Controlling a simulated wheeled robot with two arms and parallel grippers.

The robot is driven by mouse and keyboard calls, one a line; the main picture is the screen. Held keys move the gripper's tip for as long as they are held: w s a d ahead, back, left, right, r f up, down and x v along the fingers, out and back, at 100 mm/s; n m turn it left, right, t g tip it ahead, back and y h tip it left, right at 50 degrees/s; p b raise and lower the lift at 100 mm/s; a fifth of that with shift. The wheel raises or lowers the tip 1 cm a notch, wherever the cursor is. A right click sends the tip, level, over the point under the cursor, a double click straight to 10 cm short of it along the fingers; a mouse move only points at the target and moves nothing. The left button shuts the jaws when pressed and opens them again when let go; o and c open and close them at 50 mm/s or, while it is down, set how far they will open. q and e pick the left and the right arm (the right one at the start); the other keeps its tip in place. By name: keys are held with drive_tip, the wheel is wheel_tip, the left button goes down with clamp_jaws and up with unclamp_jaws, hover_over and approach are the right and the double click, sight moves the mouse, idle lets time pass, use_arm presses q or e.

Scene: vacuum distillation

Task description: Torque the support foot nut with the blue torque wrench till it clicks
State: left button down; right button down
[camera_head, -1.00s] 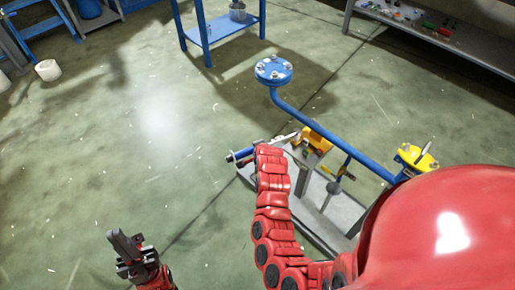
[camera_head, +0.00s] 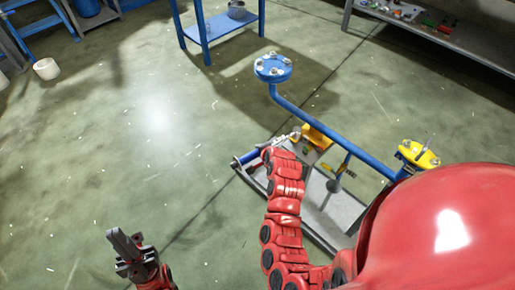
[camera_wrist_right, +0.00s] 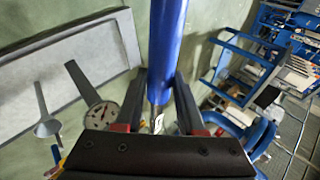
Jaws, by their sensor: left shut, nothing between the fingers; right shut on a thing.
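The blue torque wrench (camera_wrist_right: 166,50) runs between the fingers of my right gripper (camera_wrist_right: 157,85) in the right wrist view, its blue handle pointing up the picture. In the head view its blue handle (camera_head: 247,156) shows over the left edge of the grey tray, beyond my red right arm, which hides my right gripper there. My right gripper is shut on the wrench. My left gripper (camera_head: 122,243) is shut and empty above bare floor at lower left. I cannot make out the support foot nut in either view.
A blue pipe (camera_head: 322,121) with a round bolted flange (camera_head: 272,67) rises over the grey tray (camera_head: 342,208). A yellow part (camera_head: 419,153) sits on its right end.

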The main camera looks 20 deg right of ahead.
drive_tip(key=shift+s+d, duration=0.15)
drive_tip(key=shift+s, duration=0.1)
drive_tip(key=s+d+n+g+y, duration=0.3)
drive_tip(key=s+d+n+y, duration=0.4)
drive_tip(key=s+d+n, duration=0.3)
drive_tip(key=shift+s+d+n+b, duration=0.35)
drive_tip(key=shift+s+n+b, duration=0.15)
drive_tip(key=shift+s, duration=0.45)
